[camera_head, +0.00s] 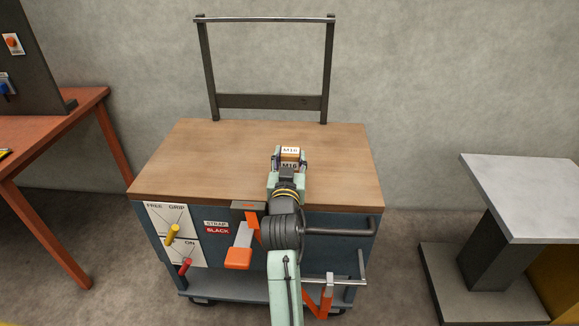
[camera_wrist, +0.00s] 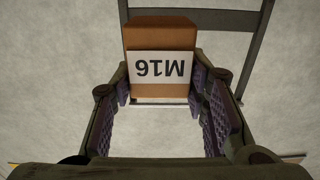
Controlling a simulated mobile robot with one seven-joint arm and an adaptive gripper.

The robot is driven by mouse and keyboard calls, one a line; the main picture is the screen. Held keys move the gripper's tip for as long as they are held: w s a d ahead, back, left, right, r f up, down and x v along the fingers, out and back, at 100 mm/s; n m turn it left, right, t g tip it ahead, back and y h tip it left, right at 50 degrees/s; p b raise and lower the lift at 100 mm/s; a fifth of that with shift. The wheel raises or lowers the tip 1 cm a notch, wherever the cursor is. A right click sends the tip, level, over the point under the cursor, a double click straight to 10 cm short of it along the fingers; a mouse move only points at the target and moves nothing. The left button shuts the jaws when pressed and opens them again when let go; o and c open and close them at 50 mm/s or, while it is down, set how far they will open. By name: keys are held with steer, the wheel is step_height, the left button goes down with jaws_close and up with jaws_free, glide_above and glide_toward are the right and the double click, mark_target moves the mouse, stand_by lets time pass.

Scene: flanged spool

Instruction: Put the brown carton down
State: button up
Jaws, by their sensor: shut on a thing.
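The brown carton (camera_head: 291,154) carries a white label reading M16 and is between the fingers of my gripper (camera_head: 289,162). In the wrist view the carton (camera_wrist: 160,36) fills the space between the two ridged finger pads of my gripper (camera_wrist: 160,98), with its label upside down there. My gripper is shut on the carton. In the head view both are over the wooden top (camera_head: 215,160) of a cart, near its middle. I cannot tell whether the carton touches the top. Part of the carton is hidden by the fingers.
A dark upright frame (camera_head: 265,102) stands at the cart's back edge. The wooden top is bare on both sides of my arm. Levers and a handle (camera_head: 345,226) are on the cart's front. A red table (camera_head: 60,125) stands left, a grey-topped stand (camera_head: 520,190) right.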

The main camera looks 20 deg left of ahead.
steer(key=shift+f+p, duration=0.3)
steer(key=shift+f, duration=1.35)
steer(key=shift+f, duration=0.1)
steer(key=shift+f, duration=0.15)
steer(key=o, duration=1.4)
steer(key=b+v, duration=0.2)
steer(key=v, duration=1)
steer(key=shift+r+b, duration=0.2)
steer(key=shift+b, duration=0.15)
